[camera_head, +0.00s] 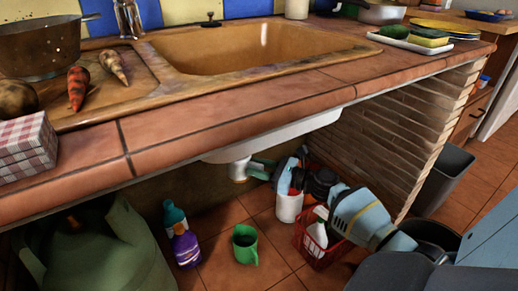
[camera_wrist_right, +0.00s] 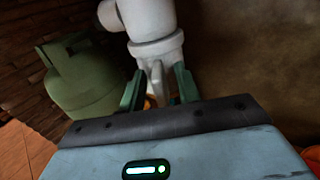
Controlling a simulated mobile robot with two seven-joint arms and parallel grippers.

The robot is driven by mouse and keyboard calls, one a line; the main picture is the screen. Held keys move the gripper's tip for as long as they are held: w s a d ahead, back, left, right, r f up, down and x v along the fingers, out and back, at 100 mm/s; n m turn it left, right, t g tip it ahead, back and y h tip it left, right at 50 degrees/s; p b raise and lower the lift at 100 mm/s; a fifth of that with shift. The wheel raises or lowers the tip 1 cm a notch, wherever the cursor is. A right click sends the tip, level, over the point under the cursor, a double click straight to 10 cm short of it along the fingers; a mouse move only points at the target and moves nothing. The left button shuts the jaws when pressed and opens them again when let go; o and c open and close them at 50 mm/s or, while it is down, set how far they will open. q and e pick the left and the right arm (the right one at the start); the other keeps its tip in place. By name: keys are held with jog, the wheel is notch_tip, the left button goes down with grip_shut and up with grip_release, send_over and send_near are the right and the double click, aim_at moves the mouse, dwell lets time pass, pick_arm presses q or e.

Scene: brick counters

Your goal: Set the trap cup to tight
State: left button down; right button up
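The white trap cup (camera_head: 238,170) hangs under the sink (camera_head: 250,48), partly hidden below the counter edge. In the right wrist view the trap cup (camera_wrist_right: 157,48) is a pale grey collar with narrow lugs at its lower end. My right gripper (camera_head: 259,169) reaches in from the lower right and is beside the cup in the head view. In the wrist view its two dark green fingers (camera_wrist_right: 159,88) stand apart on either side of the lugs. The fingers look open; whether either one touches the cup is unclear. The cup's setting cannot be read. My left gripper is not in view.
A brick wall (camera_head: 400,130) bounds the right side. The counter edge (camera_head: 200,130) overhangs this space.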

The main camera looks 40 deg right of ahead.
jog(key=shift+s+d, duration=0.1)
jog(key=shift+s, duration=0.2)
jog(key=p+v, duration=0.2)
jog(key=v, duration=0.4)
jog(key=shift+s+d, duration=0.2)
jog(key=shift+s, duration=0.3)
